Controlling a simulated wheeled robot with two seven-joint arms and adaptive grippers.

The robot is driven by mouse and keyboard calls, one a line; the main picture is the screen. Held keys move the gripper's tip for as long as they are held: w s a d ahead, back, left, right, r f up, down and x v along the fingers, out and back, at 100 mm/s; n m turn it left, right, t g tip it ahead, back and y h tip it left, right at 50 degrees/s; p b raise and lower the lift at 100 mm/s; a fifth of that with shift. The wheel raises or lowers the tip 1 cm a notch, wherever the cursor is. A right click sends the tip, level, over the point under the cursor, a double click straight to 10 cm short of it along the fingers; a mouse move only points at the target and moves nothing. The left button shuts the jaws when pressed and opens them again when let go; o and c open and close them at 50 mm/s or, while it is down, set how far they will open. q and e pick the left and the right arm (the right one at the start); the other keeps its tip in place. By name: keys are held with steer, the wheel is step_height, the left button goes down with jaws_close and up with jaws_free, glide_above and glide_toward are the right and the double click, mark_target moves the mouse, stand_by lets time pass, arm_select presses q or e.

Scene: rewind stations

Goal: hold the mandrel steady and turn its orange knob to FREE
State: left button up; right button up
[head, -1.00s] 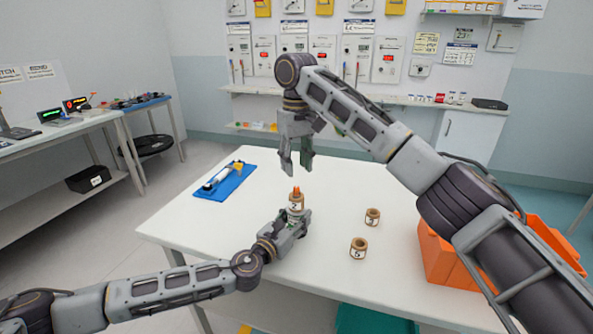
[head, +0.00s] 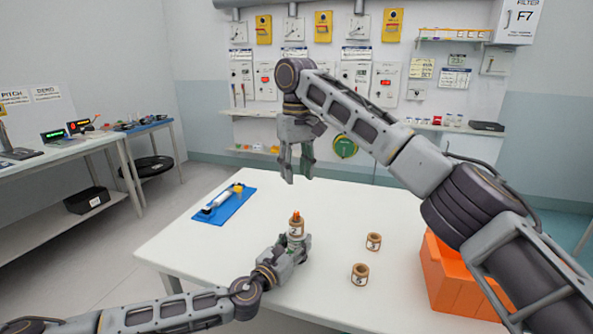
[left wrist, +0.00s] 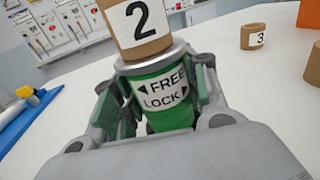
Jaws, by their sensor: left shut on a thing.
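The mandrel stands upright on the white table; its green body (left wrist: 172,112) with a FREE/LOCK label shows between my left gripper's fingers in the left wrist view. A brown core marked 2 (left wrist: 138,22) sits on top of it; the core also shows in the head view (head: 297,229). The orange knob (head: 297,215) sticks up at the top. Its setting is too small to read. My left gripper (head: 300,243) is shut on the mandrel's body. My right gripper (head: 298,178) hangs above the mandrel, pointing down, open and empty, with a clear gap to the knob.
Two loose brown cores, one marked 3 (head: 373,241) and another (head: 359,274), stand right of the mandrel. An orange bin (head: 450,283) is at the right table edge. A blue mat (head: 226,206) with a white-and-yellow tool lies at the left. The table (head: 265,203) between is clear.

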arm_select(q)
steer(key=o, duration=1.3)
steer(key=shift+v, duration=6)
steer(key=shift+s, duration=0.1)
